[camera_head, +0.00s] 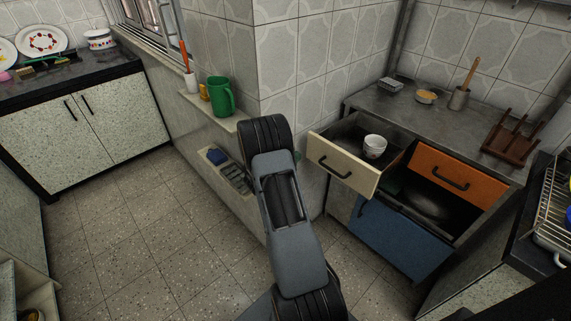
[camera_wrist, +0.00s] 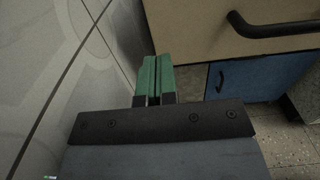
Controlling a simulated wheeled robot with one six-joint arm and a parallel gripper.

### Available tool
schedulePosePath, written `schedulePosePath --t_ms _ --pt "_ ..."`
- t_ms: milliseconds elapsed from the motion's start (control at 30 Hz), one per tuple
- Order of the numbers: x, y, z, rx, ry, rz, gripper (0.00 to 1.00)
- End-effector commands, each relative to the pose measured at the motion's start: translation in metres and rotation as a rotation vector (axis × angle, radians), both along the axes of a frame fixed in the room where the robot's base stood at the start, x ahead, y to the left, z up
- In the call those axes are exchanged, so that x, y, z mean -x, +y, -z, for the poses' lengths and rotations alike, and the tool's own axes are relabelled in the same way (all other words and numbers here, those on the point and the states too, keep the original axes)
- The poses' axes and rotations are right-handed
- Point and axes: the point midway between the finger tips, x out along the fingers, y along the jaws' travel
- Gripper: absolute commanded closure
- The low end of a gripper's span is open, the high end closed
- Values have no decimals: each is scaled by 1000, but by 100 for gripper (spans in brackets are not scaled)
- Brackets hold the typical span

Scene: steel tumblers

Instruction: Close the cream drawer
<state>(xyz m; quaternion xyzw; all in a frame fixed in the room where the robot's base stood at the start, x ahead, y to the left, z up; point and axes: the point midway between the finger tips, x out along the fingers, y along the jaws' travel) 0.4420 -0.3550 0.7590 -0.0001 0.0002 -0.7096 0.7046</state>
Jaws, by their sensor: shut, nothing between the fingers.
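The cream drawer (camera_head: 342,165) stands open at the left of the cabinet, with a black bar handle on its front. Stacked white bowls (camera_head: 374,146) sit inside it. In the wrist view the cream front (camera_wrist: 205,35) fills the upper right, and its dark handle (camera_wrist: 275,28) is at the right edge. My gripper (camera_wrist: 154,62) has green fingers, pressed together and empty, just left of the cream front's lower left corner. Whether the fingertips touch the drawer I cannot tell. In the head view my arm hides most of the gripper.
An orange drawer (camera_head: 460,175) is right of the cream one. A blue front (camera_head: 398,240) stands out below, with a dark space behind it. The tiled wall (camera_wrist: 50,70) is close on my gripper's left. A ledge holds a green jug (camera_head: 221,96). Floor at left is clear.

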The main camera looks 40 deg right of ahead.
Motion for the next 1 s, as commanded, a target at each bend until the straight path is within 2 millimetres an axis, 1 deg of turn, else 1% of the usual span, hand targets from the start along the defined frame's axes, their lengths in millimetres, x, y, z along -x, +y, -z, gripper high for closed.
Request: schedulePosePath --t_ms 33,100,200,333,500,867,1000 --pt "1 -9 0 1 0 3 100" --pt "1 -19 0 0 0 3 100" --pt "1 -30 0 0 0 2 100" --pt "1 -39 0 0 -1 1 100" --pt "1 -45 0 0 0 0 100" --pt "1 -45 0 0 0 0 100" --pt "-3 -47 1 0 -1 -8 100"
